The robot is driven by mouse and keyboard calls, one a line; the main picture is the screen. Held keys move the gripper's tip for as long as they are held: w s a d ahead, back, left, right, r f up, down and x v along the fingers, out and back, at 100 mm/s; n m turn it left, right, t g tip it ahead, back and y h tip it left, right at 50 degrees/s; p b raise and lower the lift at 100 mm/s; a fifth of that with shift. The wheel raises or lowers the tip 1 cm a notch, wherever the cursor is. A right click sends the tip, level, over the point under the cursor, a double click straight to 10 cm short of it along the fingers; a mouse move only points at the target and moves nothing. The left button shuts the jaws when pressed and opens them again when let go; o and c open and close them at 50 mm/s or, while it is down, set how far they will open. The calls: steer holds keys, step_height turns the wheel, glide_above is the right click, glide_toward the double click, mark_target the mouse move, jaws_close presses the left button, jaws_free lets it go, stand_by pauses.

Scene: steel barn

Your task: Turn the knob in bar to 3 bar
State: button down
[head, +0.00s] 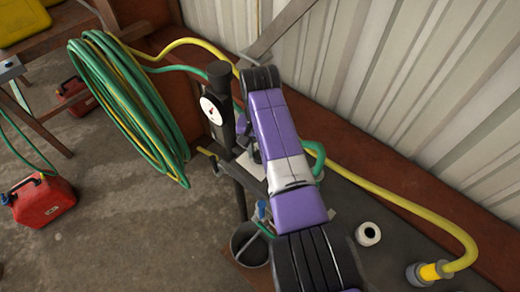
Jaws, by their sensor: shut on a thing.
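A pressure gauge (211,110) with a white round face and a short needle is on a dark upright fitting, just left of my arm. Its scale is too small to read. A black cylinder (218,75) rises above the gauge. My purple and black arm reaches up from the bottom across the middle. Dark parts of my gripper (246,138) show beside the arm, right of the gauge. The gripper is shut on the knob; the fingertips and the knob itself are mostly hidden behind the arm, so the knob's setting cannot be read.
A coiled green and yellow hose (120,105) hangs left of the gauge. A yellow hose (400,201) runs along the wall to the right. A white roll (368,233) lies on the bench, a bucket (250,245) stands below, and a red can (43,200) is on the floor.

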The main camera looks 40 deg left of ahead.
steer(key=shift+r+m, duration=0.1)
steer(key=shift+m, duration=0.5)
steer(key=shift+w, duration=0.1)
steer(key=c, duration=0.9)
jaws_free()
steer(key=shift+c, duration=0.2)
steer(key=shift+r+b, duration=0.55)
steer(key=shift+r, duration=3.35)
steer(key=shift+f, duration=0.1)
